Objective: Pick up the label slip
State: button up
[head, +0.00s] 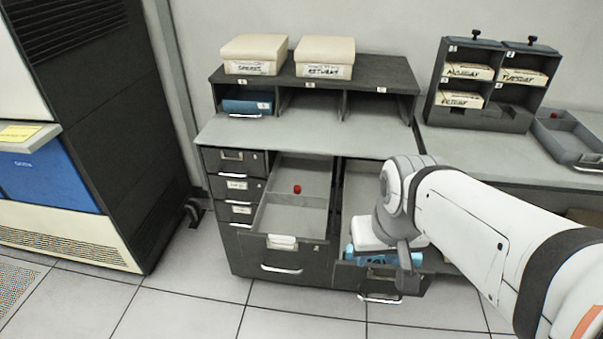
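I cannot make out a label slip for certain. My gripper (404,272) is low over the open right drawer (381,286), at its front end. Its fingers point down and are partly hidden, and I cannot tell whether they are open or shut. A light blue thing (376,259) shows in that drawer beside and behind the gripper, partly covered by it. My arm hides much of the drawer. A small yellow paper (18,133) lies on the grey ledge at the far left.
An open left drawer (285,220) holds a small red thing (297,189). Two cream boxes (254,54) (325,57) sit on the dark shelf unit. A dark rack (483,87) with labelled card packs and a grey tray (570,138) stand at right. The tiled floor in front is clear.

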aim_at(281, 241)
jog(key=z, duration=2.7)
jog(key=k, duration=2.8)
jog(key=u, duration=1.05)
jog(key=i, duration=1)
jog(key=u, duration=0.05)
